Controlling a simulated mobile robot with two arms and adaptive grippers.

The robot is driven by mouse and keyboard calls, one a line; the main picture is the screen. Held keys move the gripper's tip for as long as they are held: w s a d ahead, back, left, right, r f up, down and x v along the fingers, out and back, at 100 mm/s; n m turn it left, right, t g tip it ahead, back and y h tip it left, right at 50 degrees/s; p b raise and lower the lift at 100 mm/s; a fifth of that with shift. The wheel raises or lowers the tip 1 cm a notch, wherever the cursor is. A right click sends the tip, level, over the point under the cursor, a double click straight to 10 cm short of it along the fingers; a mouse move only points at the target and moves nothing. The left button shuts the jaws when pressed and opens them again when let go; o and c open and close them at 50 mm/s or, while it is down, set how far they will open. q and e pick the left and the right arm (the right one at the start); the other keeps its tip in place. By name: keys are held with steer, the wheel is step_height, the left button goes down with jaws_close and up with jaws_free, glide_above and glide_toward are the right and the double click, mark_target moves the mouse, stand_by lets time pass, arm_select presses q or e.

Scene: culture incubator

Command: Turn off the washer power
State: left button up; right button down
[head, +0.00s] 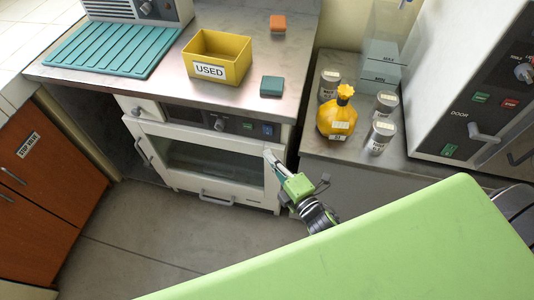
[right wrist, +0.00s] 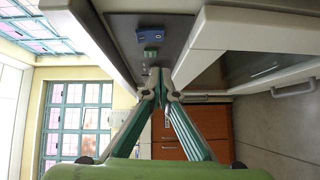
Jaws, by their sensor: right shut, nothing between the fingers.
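The washer (head: 215,165) is the white front-loading machine under the counter, with its glass door closed. Its dark control panel (head: 190,117) carries a dial (head: 219,124), a small green button (head: 247,126) and a blue button (head: 267,130). The blue button (right wrist: 165,45) and green button (right wrist: 151,54) also show in the right wrist view. My right gripper (head: 269,156) is shut and empty, its tips just below the blue button near the door's upper right corner. The tips show in the right wrist view (right wrist: 161,80), apparently apart from the buttons. My left gripper is out of view.
On the counter stand a yellow USED bin (head: 217,72), a teal drain mat (head: 112,47), a teal block (head: 271,86) and an orange block (head: 278,24). A yellow bottle (head: 337,120) and several jars stand on the lower side counter. Floor before the washer is clear.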

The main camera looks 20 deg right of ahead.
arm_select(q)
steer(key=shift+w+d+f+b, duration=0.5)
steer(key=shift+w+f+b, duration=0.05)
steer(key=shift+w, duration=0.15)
arm_select(e)
steer(key=f+v, duration=0.1)
steer(key=v, duration=0.6)
steer(key=shift+s+d+f, duration=0.25)
steer(key=shift+s+d, duration=0.1)
